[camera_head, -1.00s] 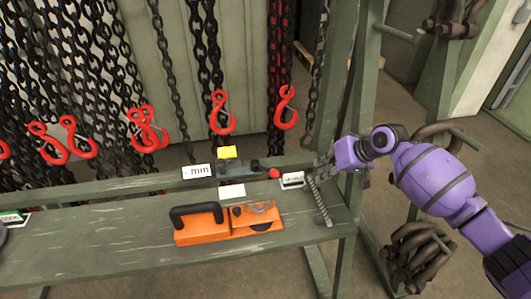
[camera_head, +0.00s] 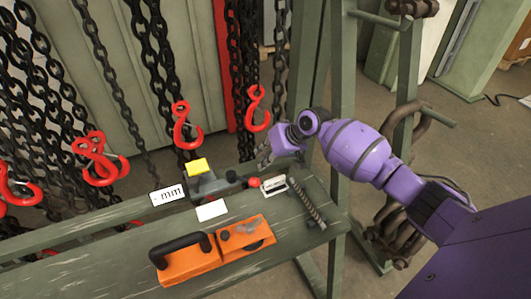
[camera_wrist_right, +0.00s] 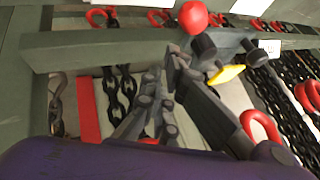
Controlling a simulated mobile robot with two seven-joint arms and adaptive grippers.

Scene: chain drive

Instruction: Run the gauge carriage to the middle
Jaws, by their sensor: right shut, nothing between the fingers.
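The gauge carriage (camera_head: 207,185) is a small dark grey body with a yellow block (camera_head: 197,166) on top, at the back rail of the green bench. A dark rod runs right from it to a red ball knob (camera_head: 254,182). In the right wrist view the knob (camera_wrist_right: 194,17) is near the top, with the yellow block (camera_wrist_right: 226,74) to its right. My right gripper (camera_head: 265,152) is just behind and right of the knob, apart from it. Its fingers (camera_wrist_right: 172,62) are shut and empty. My left gripper is out of view.
A white "mm" label (camera_head: 169,194) is left of the carriage, a blank white card (camera_head: 211,210) in front, another label (camera_head: 274,185) right. An orange tool (camera_head: 215,252) and a threaded rod (camera_head: 307,200) lie on the bench. Chains with red hooks (camera_head: 184,127) hang behind.

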